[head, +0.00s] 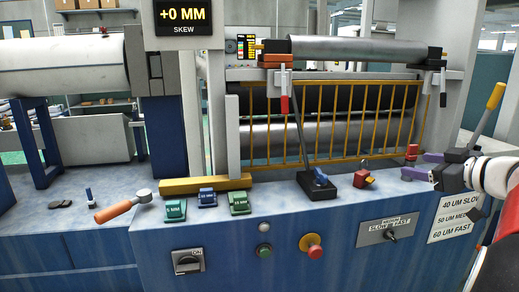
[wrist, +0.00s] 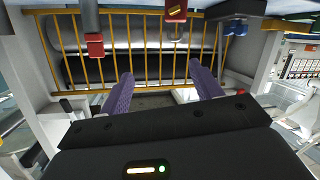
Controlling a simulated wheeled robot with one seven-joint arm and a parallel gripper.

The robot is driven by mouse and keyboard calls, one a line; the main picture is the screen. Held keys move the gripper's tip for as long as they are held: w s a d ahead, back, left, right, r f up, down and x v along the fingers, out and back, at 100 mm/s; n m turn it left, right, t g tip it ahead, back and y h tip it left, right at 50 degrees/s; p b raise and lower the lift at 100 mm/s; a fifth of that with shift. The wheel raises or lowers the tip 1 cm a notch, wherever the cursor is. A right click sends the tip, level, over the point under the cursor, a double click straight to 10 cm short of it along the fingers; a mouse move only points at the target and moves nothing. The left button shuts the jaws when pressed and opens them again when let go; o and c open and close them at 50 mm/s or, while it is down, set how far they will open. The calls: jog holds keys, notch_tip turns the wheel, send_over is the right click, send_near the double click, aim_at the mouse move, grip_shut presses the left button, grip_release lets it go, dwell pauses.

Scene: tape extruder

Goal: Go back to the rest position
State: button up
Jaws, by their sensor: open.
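My gripper (head: 422,165) is at the right of the head view, above the right end of the blue machine top (head: 275,212). Its two purple fingers are apart with nothing between them. In the wrist view the open fingers (wrist: 161,70) point toward the yellow barred guard (wrist: 150,20), with a gap to it. A red block on a grey post (wrist: 95,45) shows beyond the left finger. A second red-ended post (wrist: 175,30) shows at the top middle.
A black lever base with a blue knob (head: 320,178) and a red padlock (head: 364,178) stand left of my gripper. A yellow-handled lever (head: 495,97) rises close to my arm on the right. An orange-handled tool (head: 118,208) lies at the left. Rollers (head: 350,50) sit above and behind the guard.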

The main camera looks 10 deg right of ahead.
jog(key=w+a+r+m+t+h, duration=0.2)
jog(key=w+a+r+t+h, duration=0.15)
jog(key=a+r+h, duration=0.2)
jog(key=s+a+f+m+g+h, duration=0.1)
jog(key=s+a+m+g+h, duration=0.15)
jog(key=a+m+h, duration=0.2)
jog(key=s+a+f+g+y, duration=0.6)
jog(key=s+a+f+g, duration=0.4)
jog(key=s+a+f, duration=0.9)
notch_tip(320, 180, down, 4)
jog(key=shift+s+a+f+n, duration=0.25)
jog(key=shift+s+a+n, duration=0.1)
jog(key=shift+s, duration=0.8)
